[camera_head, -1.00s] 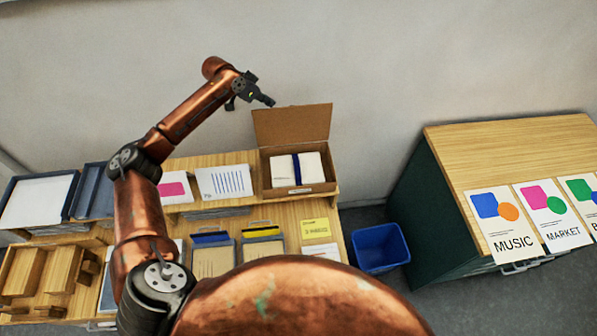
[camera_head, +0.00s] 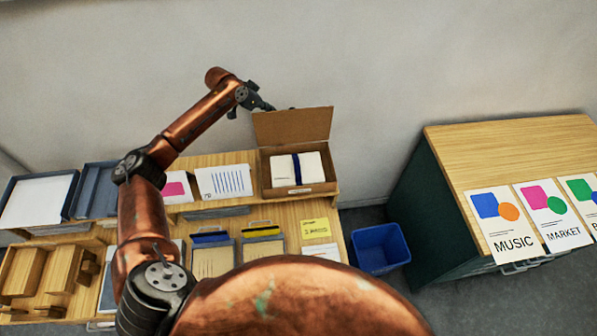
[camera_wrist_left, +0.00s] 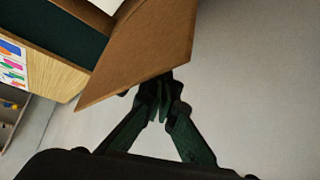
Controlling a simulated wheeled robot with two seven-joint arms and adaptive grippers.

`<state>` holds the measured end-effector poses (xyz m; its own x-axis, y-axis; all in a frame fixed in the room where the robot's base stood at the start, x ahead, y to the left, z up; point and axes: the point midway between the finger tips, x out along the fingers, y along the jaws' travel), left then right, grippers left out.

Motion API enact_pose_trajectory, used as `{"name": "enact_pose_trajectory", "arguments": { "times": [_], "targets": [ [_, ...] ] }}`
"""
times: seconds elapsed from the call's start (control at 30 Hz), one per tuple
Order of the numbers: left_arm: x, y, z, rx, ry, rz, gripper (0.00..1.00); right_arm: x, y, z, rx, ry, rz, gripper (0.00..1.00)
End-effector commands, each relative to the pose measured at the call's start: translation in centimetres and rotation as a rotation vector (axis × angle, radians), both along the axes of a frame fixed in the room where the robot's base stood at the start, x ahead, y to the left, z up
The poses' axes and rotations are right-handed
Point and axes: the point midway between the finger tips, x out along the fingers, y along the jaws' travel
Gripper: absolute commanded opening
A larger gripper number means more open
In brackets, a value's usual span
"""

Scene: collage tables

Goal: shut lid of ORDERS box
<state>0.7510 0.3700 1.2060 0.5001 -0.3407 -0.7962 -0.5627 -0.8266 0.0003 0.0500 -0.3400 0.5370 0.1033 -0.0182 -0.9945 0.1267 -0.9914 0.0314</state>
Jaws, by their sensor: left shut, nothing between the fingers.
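The cardboard ORDERS box (camera_head: 298,187) sits on the raised back shelf of the wooden desk. Its lid (camera_head: 293,125) stands open, tilted up at the back near the wall. Inside lie white papers with a dark blue band (camera_head: 297,168). My left gripper (camera_head: 268,107) is at the lid's upper left corner, partly hidden behind it. In the left wrist view the shut, empty fingers (camera_wrist_left: 163,98) are close to the edge of the brown lid (camera_wrist_left: 150,45); I cannot tell whether they touch it. The right gripper is not seen.
Cards (camera_head: 224,181) and paper trays (camera_head: 38,200) stand left of the box on the shelf. A blue bin (camera_head: 380,247) is on the floor to the right. A green cabinet with a wooden top (camera_head: 510,150) holds posters. The wall is close behind the lid.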

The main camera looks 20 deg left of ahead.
Motion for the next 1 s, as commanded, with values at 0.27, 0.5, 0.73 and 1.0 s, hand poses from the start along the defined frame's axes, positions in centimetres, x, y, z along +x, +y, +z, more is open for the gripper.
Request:
{"name": "enact_pose_trajectory", "arguments": {
  "times": [0.27, 0.5, 0.73, 1.0],
  "targets": [
    [0.0, 0.0, -0.1, 0.0, 0.0, 0.0, 0.0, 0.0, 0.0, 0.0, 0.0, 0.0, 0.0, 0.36],
    [-0.7, -0.3, 0.1, 0.002, 0.001, 0.001, 0.0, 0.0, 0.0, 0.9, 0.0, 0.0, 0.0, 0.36],
    [-1.7, -0.8, 0.1, 0.001, 0.001, 0.0, 0.0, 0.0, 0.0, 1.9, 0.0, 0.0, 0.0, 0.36],
    [-2.9, -1.3, 0.0, 0.001, 0.002, 0.001, 0.0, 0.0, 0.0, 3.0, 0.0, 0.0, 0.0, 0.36]
  ]
}}
